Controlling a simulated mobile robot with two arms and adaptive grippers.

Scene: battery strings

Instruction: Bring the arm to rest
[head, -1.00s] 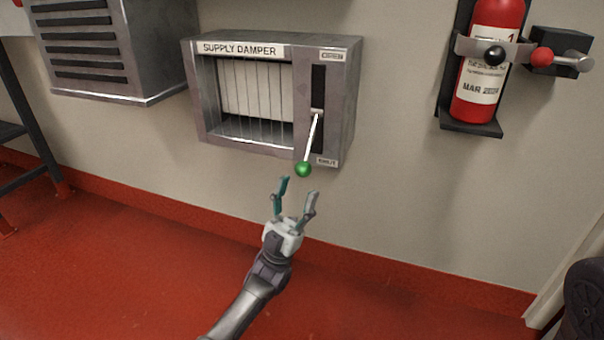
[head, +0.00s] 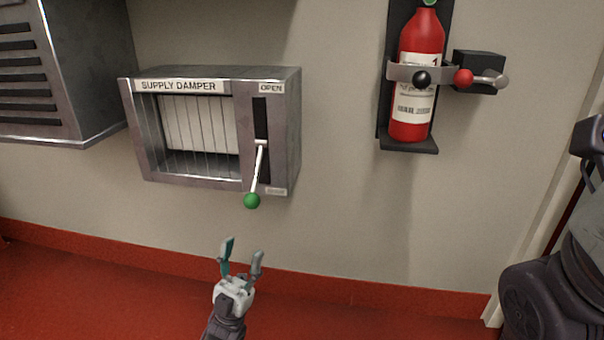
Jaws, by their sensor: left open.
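My left gripper (head: 241,258) is in the lower middle of the head view, with its two fingers pointing up and spread apart. It is open and empty. It is below the green knob (head: 252,201) of the damper lever (head: 259,168), with a clear gap between them. The lever points down on the front of the supply damper box (head: 270,92) on the wall, its knob near the lower label. My right gripper is not in view; a dark part of my body shows at the right edge.
A red fire extinguisher (head: 410,115) hangs in a wall bracket at upper right, beside a black box with a red-knobbed handle (head: 464,77). A louvred metal cabinet (head: 70,90) is at upper left. The red floor (head: 90,290) is clear around my left gripper.

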